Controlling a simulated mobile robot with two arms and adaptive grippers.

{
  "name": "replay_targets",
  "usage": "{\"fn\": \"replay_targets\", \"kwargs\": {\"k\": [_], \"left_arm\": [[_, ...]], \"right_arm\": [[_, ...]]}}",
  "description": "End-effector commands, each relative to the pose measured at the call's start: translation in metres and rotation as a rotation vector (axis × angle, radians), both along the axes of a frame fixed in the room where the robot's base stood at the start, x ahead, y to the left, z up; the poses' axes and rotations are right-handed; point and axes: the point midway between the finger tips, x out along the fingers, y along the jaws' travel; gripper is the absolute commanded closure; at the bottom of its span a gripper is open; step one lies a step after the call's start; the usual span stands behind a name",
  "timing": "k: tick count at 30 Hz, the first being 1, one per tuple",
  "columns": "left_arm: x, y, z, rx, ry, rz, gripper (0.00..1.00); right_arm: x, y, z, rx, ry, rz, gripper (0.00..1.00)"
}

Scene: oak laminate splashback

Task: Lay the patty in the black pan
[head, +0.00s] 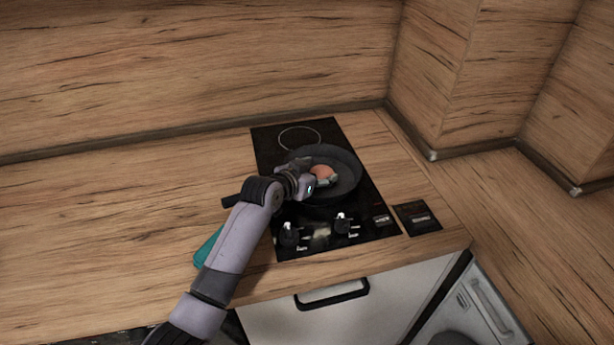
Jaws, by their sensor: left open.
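The black pan (346,188) sits on the black cooktop, its handle (231,201) pointing left and partly hidden by my left arm. The pinkish-brown patty (321,172) shows inside the pan's outline, right at my left gripper's fingertips. My left gripper (322,178) is open and reaches over the pan from the left. I cannot tell whether a finger still touches the patty or whether the patty lies fully flat. My right gripper is not in view.
The cooktop (268,154) has two knobs at its front, below the pan. A teal object (206,248) lies on the counter, partly hidden by my arm. A small black panel (417,217) is right of the cooktop. The wooden counter (110,220) at left is clear.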

Motion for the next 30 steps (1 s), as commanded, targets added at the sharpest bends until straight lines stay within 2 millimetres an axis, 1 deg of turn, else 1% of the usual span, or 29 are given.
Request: {"fn": "replay_targets", "kwargs": {"k": [5, 12, 18, 24, 30], "left_arm": [[-0.021, 0.013, 0.009, 0.002, 0.000, 0.000, 0.40], [-0.058, 0.036, 0.030, 0.003, 0.000, 0.001, 0.40], [-0.081, 0.049, 0.043, 0.002, 0.001, 0.000, 0.40], [-0.091, 0.053, 0.048, 0.001, 0.002, 0.000, 0.40], [-0.091, 0.054, 0.049, 0.002, 0.003, 0.000, 0.40]], "right_arm": [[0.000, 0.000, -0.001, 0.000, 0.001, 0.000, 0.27], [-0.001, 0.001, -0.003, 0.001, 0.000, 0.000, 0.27], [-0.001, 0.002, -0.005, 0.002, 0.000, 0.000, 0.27], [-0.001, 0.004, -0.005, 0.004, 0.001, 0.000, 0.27], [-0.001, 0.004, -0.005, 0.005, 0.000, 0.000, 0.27]]}}
